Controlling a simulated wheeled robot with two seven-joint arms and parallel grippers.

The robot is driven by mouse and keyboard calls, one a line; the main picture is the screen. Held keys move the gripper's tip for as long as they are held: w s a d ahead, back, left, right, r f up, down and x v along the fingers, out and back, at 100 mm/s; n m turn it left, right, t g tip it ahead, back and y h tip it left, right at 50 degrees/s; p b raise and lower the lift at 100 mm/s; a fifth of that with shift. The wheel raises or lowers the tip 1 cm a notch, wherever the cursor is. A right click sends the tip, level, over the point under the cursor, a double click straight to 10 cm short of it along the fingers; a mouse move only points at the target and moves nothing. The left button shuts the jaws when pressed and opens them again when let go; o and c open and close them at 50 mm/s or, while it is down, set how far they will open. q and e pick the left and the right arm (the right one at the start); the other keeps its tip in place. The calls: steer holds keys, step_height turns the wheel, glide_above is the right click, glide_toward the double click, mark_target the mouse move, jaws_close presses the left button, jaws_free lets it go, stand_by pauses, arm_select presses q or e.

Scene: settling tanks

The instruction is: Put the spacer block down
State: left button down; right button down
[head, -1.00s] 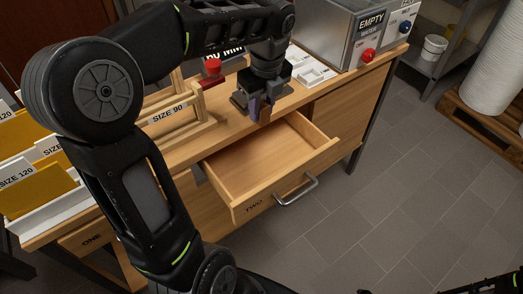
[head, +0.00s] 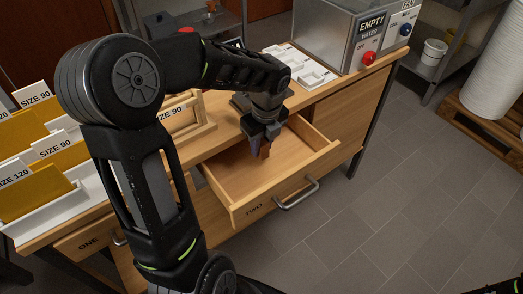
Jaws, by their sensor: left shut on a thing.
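My left gripper (head: 260,146) points down over the open drawer marked TWO (head: 240,214). It is shut on a small brown block (head: 265,153), which I take to be the spacer block. Most of the block is hidden between the fingers. The block's lower end shows below the fingertips, over the back part of the drawer. I cannot tell whether it touches the drawer floor. The drawer looks empty otherwise. My right gripper is not in view; only dark parts of my right arm show at the bottom right.
The drawer's metal handle (head: 298,194) sticks out in front. On the bench top stand a wooden rack (head: 190,125), a white tray (head: 308,70) and a grey box marked EMPTY (head: 335,40). Card files (head: 45,165) stand at left.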

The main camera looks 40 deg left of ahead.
mark_target(262, 152)
arm_select(q)
steer(key=shift+f, duration=1.3)
steer(key=shift+f, duration=0.2)
steer(key=c, duration=1.1)
jaws_free()
steer(key=shift+r, duration=0.1)
steer(key=shift+c, duration=0.2)
steer(key=shift+r, duration=0.1)
steer(key=r, duration=0.4)
steer(key=d+r+p, duration=0.1)
steer(key=r, duration=0.7)
steer(key=shift+s+d, duration=0.15)
steer(key=shift+s, duration=0.05)
